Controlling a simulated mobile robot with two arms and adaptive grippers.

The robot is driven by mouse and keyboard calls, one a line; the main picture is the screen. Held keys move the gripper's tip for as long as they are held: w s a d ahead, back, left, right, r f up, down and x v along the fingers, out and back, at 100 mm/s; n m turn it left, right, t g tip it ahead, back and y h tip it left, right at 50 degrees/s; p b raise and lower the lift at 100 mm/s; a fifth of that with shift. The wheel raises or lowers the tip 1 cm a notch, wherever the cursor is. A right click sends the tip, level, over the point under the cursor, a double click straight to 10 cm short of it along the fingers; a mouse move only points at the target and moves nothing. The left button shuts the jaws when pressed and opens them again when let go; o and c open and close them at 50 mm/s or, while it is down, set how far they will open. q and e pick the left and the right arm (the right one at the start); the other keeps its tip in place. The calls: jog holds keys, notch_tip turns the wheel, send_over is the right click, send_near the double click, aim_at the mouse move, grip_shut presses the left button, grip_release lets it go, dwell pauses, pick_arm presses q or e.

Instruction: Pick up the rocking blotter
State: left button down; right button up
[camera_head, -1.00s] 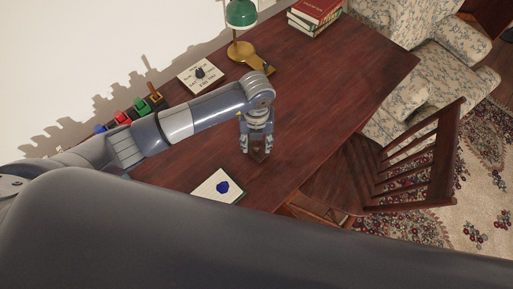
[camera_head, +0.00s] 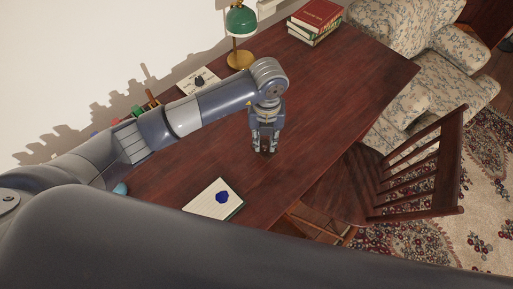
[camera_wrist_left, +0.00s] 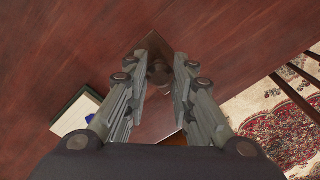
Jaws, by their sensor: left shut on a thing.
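My left gripper (camera_head: 265,147) is over the dark red wooden desk, its fingers pointing down. In the left wrist view its fingertips (camera_wrist_left: 160,75) are closed around the round knob of the rocking blotter (camera_wrist_left: 155,45), a brown wooden piece. The fingers hide part of the blotter. In the head view only a small dark bit of it shows between the fingertips. I cannot tell how far it is above the desk. My right gripper is not in view.
A pad with a blue blot (camera_head: 201,203) lies near the desk's front edge. A green lamp (camera_head: 241,21), stacked books (camera_head: 317,16) and a white card (camera_head: 187,86) are at the back. A wooden chair (camera_head: 425,172) stands at the right. The desk's middle right is clear.

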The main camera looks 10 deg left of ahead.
pick_arm(q)
jog(key=w+d+r+b, duration=0.1)
jog(key=w+d+b, duration=0.3)
jog(key=w+d, duration=0.5)
jog(key=shift+d+b, duration=0.3)
jog(key=shift+d, duration=0.15)
jog(key=shift+r, duration=0.1)
jog(key=c, duration=2.2)
grip_release()
jog(key=shift+c, duration=0.5)
